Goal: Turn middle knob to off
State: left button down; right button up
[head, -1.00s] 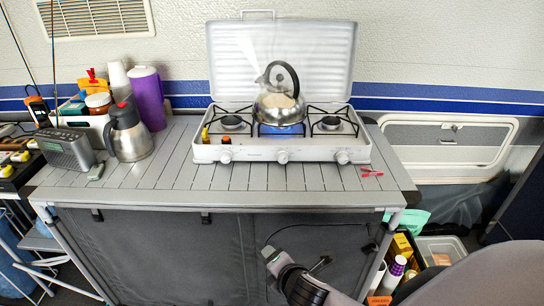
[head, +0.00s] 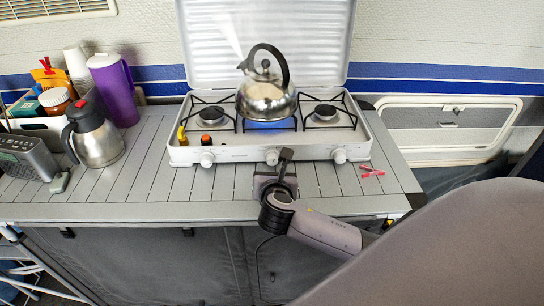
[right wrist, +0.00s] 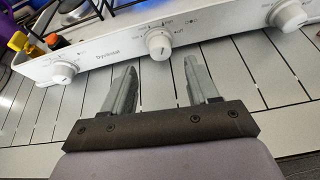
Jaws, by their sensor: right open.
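The white camping stove (head: 235,155) stands on the slatted table. Its middle knob (head: 272,157) is white and sits on the front panel below the kettle (head: 266,98). A blue flame (head: 270,126) shows under the kettle, and steam rises from the spout. My right gripper (head: 286,156) is just in front of the middle knob and partly overlaps its right side in the head view. In the right wrist view, the open fingers (right wrist: 160,72) point at the middle knob (right wrist: 158,43), with a small gap between fingertips and knob. My left gripper is not in view.
The left knob (head: 207,159) and right knob (head: 339,156) flank the middle one. A red clip (head: 372,171) lies right of the stove. A steel jug (head: 94,135), radio (head: 28,157) and purple flask (head: 114,88) stand at the left.

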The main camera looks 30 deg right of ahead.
aim_at(272, 162)
jog(key=shift+x, duration=3.3)
jog(key=shift+f, duration=0.1)
jog(key=c, duration=0.9)
